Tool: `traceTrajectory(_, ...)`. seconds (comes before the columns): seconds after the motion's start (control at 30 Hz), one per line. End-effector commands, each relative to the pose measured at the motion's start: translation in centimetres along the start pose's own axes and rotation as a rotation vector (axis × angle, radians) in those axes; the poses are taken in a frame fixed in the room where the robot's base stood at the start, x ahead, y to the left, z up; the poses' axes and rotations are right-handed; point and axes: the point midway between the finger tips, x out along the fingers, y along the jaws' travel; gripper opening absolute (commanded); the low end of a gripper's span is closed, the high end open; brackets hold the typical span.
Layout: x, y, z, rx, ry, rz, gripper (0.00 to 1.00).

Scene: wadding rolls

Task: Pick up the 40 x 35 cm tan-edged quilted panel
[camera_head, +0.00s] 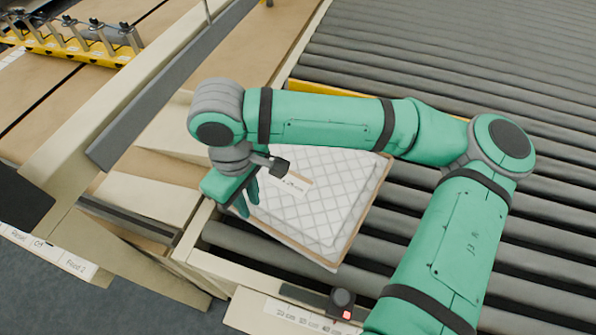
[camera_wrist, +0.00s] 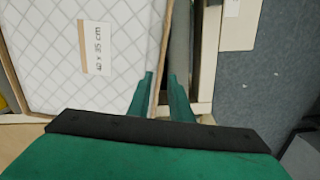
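The white quilted panel (camera_head: 335,195) with tan edges lies on the rollers in the head view, partly under my arm. A printed label (camera_head: 290,185) sits near its left side; the size is too small to read surely. The panel (camera_wrist: 50,60) also fills the left of the wrist view, its label (camera_wrist: 97,47) with a tan strip. My gripper (camera_head: 247,198) is at the panel's left end, fingers pointing down. In the wrist view the fingers (camera_wrist: 161,76) are apart, with the panel's tan edge seen between them. Whether they touch it I cannot tell.
Grey rollers (camera_head: 450,50) stretch behind and right of the panel. A cream frame rail (camera_head: 225,275) and a small device with a red light (camera_head: 342,302) border the front. A cream-and-grey beam (camera_head: 170,85) crosses at left. A yellow rack (camera_head: 75,45) stands at the far left.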

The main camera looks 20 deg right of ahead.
Motion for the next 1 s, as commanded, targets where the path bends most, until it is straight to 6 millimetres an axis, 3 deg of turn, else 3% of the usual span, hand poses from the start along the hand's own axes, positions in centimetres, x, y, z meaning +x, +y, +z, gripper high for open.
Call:
traceTrajectory(0.17,1.0,0.0,0.0,0.0,-0.001,0.0,0.19)
traceTrajectory(0.5,5.2,0.0,-0.3,-0.002,0.0,-0.001,0.19)
traceTrajectory(0.8,5.7,0.0,-0.3,-0.003,0.0,0.0,0.19)
traceTrajectory(0.9,5.7,0.0,-0.3,-0.003,0.0,0.0,0.0)
traceTrajectory(1.0,5.7,0.0,-0.3,-0.003,0.0,0.0,0.0)
